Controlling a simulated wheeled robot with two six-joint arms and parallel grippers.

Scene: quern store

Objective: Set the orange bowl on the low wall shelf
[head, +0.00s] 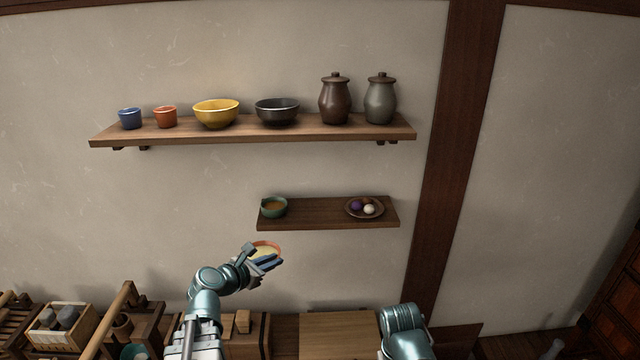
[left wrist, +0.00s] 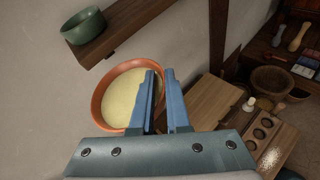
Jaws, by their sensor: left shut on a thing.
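The orange bowl (head: 267,245) has a pale yellow inside. My left gripper (head: 262,260) is shut on its rim and holds it in the air, below and in front of the low wall shelf (head: 318,213). In the left wrist view the bowl (left wrist: 122,100) shows between and left of the blue fingers (left wrist: 165,100), its opening towards the camera. The low shelf (left wrist: 135,22) is beyond it there, at the top. My right arm's link shows at the bottom of the head view, but its gripper does not.
On the low shelf a green bowl (head: 274,207) stands at the left and a plate (head: 364,208) with small balls at the right. Bare board lies between them. The upper shelf (head: 250,131) holds cups, bowls and lidded jars. A dark post (head: 455,150) stands to the right.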

